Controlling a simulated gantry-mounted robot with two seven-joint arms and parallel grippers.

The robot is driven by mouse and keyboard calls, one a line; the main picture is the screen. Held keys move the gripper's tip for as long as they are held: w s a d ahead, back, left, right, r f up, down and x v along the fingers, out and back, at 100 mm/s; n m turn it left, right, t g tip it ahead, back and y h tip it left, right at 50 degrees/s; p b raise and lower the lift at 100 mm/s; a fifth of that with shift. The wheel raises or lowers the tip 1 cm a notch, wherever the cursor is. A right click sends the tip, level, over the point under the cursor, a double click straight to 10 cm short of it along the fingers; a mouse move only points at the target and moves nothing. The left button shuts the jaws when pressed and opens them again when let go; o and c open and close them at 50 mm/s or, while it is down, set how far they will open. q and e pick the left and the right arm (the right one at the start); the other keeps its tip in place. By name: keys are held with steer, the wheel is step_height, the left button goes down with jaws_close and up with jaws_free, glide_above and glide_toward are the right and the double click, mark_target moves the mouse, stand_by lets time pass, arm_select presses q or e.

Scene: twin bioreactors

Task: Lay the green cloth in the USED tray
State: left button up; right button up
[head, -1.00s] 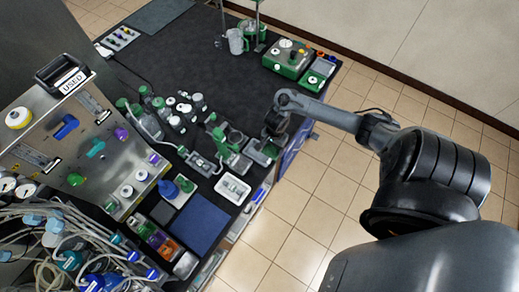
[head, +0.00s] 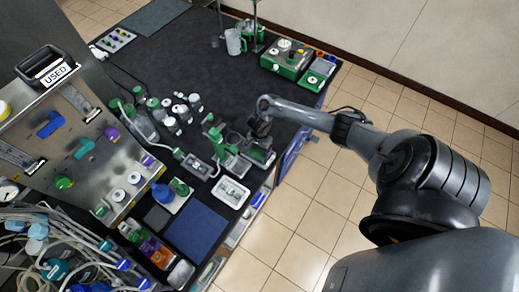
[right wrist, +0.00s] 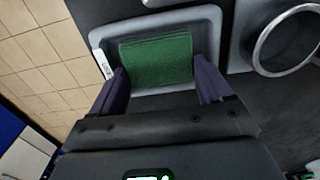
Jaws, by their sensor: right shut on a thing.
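The green cloth (right wrist: 156,60) lies between the two purple fingers of my right gripper (right wrist: 158,75) in the right wrist view. The fingers are shut on it, over a grey tray (right wrist: 207,18) with a small white label too small to read. I cannot tell whether the cloth touches the tray floor. A black tray labelled USED (head: 52,68) sits on the steel cabinet at the left. My left gripper is not in view.
A round metal-rimmed vessel (right wrist: 285,40) stands right beside the tray. Green-capped bottles (head: 160,115), a white tray (head: 231,192) and a blue mat (head: 197,230) are nearby. Green instruments (head: 288,60) stand at the back right. The table's back middle is clear.

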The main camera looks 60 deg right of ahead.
mark_target(260, 151)
steer(key=shift+f, duration=0.1)
steer(key=o, duration=0.7)
steer(key=shift+o, duration=0.2)
steer(key=shift+r, duration=0.3)
step_height(260, 151, up, 12)
steer(key=p, duration=0.6)
steer(key=shift+f, duration=0.15)
